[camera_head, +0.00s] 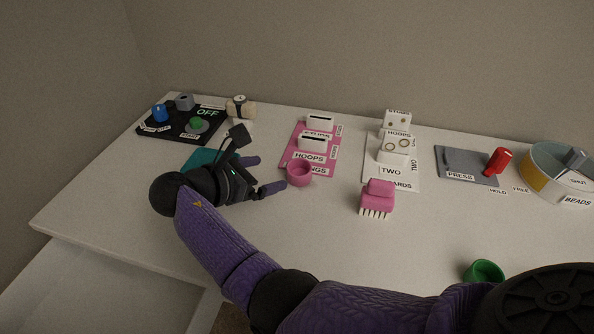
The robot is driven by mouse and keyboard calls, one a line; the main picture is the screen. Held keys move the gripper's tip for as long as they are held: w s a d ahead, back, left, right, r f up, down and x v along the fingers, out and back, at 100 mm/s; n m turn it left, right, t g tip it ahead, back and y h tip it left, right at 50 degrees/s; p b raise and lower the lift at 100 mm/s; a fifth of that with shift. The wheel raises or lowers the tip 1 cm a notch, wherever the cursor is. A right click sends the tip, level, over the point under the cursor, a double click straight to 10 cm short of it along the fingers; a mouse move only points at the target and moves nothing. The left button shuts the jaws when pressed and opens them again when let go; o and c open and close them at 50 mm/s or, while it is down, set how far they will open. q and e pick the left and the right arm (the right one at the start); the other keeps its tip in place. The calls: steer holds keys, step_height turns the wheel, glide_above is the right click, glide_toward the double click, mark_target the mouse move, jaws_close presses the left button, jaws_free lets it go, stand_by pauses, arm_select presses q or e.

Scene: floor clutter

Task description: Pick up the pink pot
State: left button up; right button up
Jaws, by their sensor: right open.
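The pink pot (299,174) is a small round cup with an open top. It sits at the front edge of the pink board (327,172), near the middle of the table. My right gripper (266,174) reaches across from the lower right and is just left of the pot. Its two purple fingers are spread apart with nothing between them. The lower fingertip is close to the pot's left side; whether it touches cannot be told. My left gripper is not in view.
A pink brush (378,195) stands right of the pot. A green cup (484,271) is near the front right. Pink and white boards with small boxes lie behind. A teal item (199,158) is partly hidden behind my gripper. The front middle of the table (330,235) is clear.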

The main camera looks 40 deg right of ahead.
mark_target(307, 165)
steer(key=b+x, duration=0.1)
steer(key=x, duration=0.2)
steer(key=b+x, duration=0.1)
steer(key=x, duration=0.1)
steer(key=s+b+x, duration=0.1)
steer(key=b+x, duration=0.1)
steer(key=x, duration=0.1)
steer(key=shift+d+f, duration=0.25)
steer(key=shift+d, duration=0.05)
steer(key=shift+w+d, duration=0.1)
steer(key=shift+d, duration=0.1)
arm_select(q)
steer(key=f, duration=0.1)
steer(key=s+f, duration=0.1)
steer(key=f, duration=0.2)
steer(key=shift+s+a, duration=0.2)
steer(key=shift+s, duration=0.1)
arm_select(e)
steer(key=shift+r, duration=0.2)
steer(key=c, duration=1.2)
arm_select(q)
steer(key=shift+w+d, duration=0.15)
